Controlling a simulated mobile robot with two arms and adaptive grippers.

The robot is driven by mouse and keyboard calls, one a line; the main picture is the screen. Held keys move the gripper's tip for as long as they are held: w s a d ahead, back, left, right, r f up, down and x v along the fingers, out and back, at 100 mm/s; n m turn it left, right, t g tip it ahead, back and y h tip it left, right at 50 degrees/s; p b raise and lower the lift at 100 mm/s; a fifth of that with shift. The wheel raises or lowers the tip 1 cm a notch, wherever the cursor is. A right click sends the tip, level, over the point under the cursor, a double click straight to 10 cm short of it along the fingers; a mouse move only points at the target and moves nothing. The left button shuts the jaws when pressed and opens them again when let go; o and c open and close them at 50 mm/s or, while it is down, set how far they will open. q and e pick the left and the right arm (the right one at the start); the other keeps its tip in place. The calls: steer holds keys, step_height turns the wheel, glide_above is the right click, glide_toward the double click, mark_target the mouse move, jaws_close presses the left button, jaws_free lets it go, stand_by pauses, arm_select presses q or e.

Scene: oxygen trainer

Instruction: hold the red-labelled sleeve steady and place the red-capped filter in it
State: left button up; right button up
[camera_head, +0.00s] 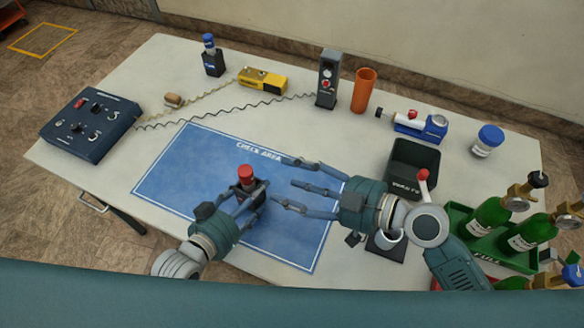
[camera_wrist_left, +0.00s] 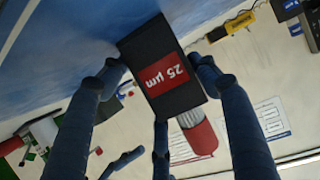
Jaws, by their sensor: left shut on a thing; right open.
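The black sleeve (camera_wrist_left: 150,95) carries a red label reading 25 µm. My left gripper (camera_head: 256,192) is shut on it, with fingers on both sides of it in the left wrist view (camera_wrist_left: 160,70). The red-capped filter (camera_head: 246,174) stands roughly upright at the sleeve. Its red cap and a short grey ribbed part show beyond the sleeve's end in the left wrist view (camera_wrist_left: 200,138). Its lower part is hidden, seemingly inside the sleeve. My right gripper (camera_head: 285,182) is open and empty, its fingers pointing left, just right of the cap and apart from it.
The blue check-area mat (camera_head: 180,170) lies beneath. A black bin (camera_head: 413,165) and green bottles (camera_head: 490,215) stand right. Behind are an orange cup (camera_head: 364,90), a blue-capped filter in its sleeve (camera_head: 212,58) and a yellow device (camera_head: 262,79). A control box (camera_head: 90,124) sits left.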

arm_select(q)
steer(key=o, duration=1.3)
steer(key=shift+s, duration=0.1)
